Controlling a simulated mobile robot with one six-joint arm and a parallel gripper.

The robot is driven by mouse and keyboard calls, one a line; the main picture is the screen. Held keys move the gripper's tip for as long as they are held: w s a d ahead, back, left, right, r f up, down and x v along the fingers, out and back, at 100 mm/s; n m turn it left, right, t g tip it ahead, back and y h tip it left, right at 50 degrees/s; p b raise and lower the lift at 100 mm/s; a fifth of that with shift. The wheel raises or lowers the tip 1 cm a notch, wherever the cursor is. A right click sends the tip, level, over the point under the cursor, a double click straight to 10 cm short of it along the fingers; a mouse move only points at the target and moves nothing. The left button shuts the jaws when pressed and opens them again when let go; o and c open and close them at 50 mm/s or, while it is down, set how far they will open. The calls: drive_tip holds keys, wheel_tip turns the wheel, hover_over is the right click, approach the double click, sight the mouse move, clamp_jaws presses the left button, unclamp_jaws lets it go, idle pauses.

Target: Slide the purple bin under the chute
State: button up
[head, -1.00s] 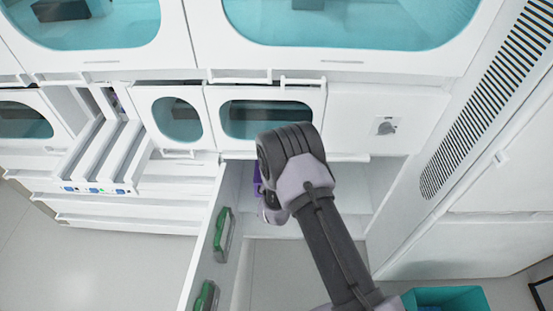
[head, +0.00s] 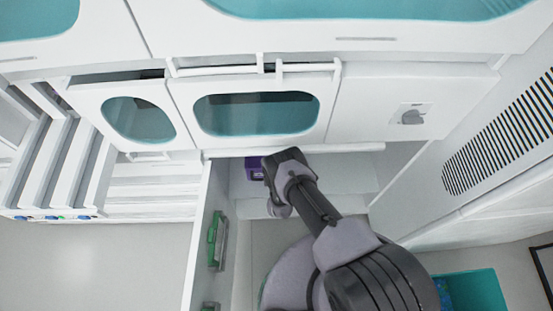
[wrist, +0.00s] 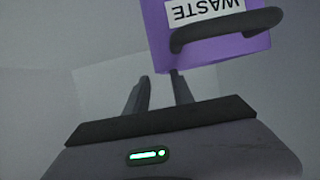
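The purple bin (head: 255,168) stands in the open white bay under the cabinet, partly hidden by my arm. In the wrist view the bin (wrist: 212,50) shows a white WASTE label, upside down, and a dark curved handle (wrist: 225,30). My gripper's two dark fingers (wrist: 160,76) are slightly apart with nothing between them. Their tips are near the bin's lower edge in the picture, below the handle; I cannot tell whether they touch it. In the head view my wrist hides the fingers. I cannot make out the chute.
A white cabinet wall with a vent (head: 500,135) is on the right. A teal crate (head: 480,290) is at the lower right. Windowed doors (head: 255,112) hang above the bay.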

drive_tip(key=b+x, duration=0.1)
drive_tip(key=x, duration=0.2)
drive_tip(key=shift+w+f+b, duration=0.15)
drive_tip(key=shift+f+b, duration=0.15)
drive_tip(key=shift+w, duration=0.65)
clamp_jaws()
drive_tip(key=c, duration=0.6)
unclamp_jaws()
drive_tip(key=shift+s, duration=0.1)
